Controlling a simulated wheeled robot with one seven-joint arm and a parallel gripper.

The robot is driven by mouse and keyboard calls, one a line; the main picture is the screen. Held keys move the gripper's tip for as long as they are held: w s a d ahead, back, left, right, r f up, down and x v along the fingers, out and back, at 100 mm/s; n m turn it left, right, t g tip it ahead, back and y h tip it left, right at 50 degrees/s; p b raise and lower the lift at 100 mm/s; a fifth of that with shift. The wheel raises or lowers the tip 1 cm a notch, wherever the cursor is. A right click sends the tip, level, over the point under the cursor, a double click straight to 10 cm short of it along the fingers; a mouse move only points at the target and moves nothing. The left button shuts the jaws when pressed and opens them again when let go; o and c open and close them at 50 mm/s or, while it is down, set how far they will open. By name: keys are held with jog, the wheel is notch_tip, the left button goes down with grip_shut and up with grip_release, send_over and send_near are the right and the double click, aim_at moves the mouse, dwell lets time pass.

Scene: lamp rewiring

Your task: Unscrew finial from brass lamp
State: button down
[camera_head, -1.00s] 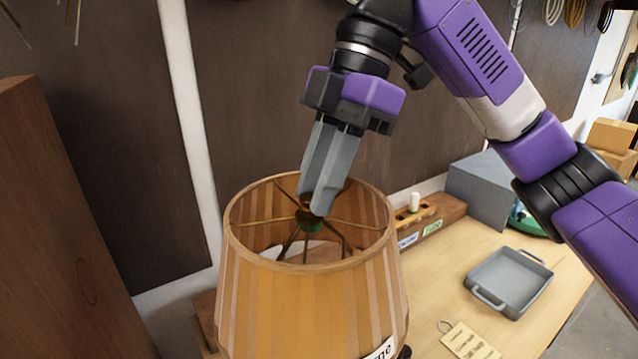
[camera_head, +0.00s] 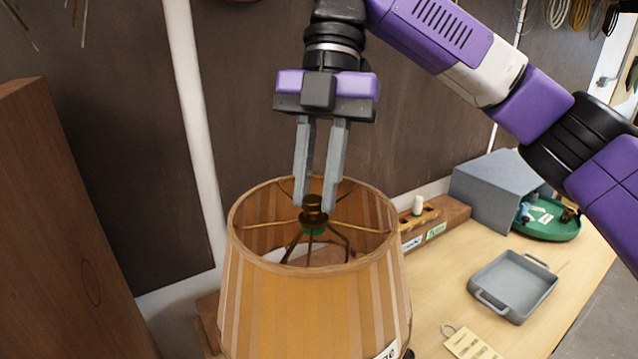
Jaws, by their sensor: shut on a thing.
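The lamp has a tan striped shade (camera_head: 315,310), open at the top, with thin spokes meeting at its centre. The dark brass finial (camera_head: 313,207) stands at that centre, above a small green part. My gripper (camera_head: 314,206) points down into the shade's top opening, with one grey finger on each side of the finial, shut on it. The finial is still at the hub of the spokes. The lamp's body below the shade is hidden.
On the wooden bench (camera_head: 425,285), a grey tray (camera_head: 515,290) lies at right. Behind it are a grey box (camera_head: 490,190), a green round tray (camera_head: 560,228) and a wooden block with holes (camera_head: 450,215). A tag (camera_head: 470,345) lies in front. A brown panel (camera_head: 60,230) stands at left.

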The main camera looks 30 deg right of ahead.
jog(key=shift+n, duration=0.3)
jog(key=c, duration=1.2)
grip_release()
